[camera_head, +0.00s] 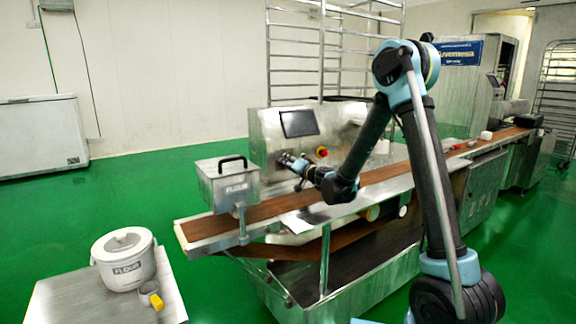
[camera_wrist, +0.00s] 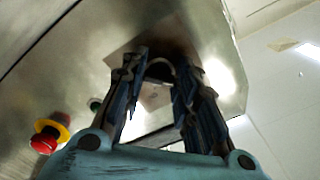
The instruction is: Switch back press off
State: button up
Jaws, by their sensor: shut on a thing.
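The steel control box (camera_head: 275,141) of the machine stands behind the belt in the head view. My gripper (camera_head: 286,160) reaches its front panel, below the dark screen (camera_head: 299,123). In the wrist view my gripper (camera_wrist: 160,80) has its two fingers against a plate (camera_wrist: 153,97) on the steel panel. They close around a small dark rounded part, which looks like the switch knob (camera_wrist: 158,70). The fingers hide most of it, so its turned position cannot be told.
A red emergency button (camera_head: 321,152) with a yellow collar sits right of my gripper; it also shows in the wrist view (camera_wrist: 43,143). A flour hopper (camera_head: 228,186) stands left, over the brown belt (camera_head: 385,187).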

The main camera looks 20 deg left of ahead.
jog(key=shift+w+d, duration=0.1)
jog(key=o, duration=1.1)
jog(key=shift+f, duration=0.15)
jog(key=shift+c, duration=0.2)
jog(key=v, duration=1.2)
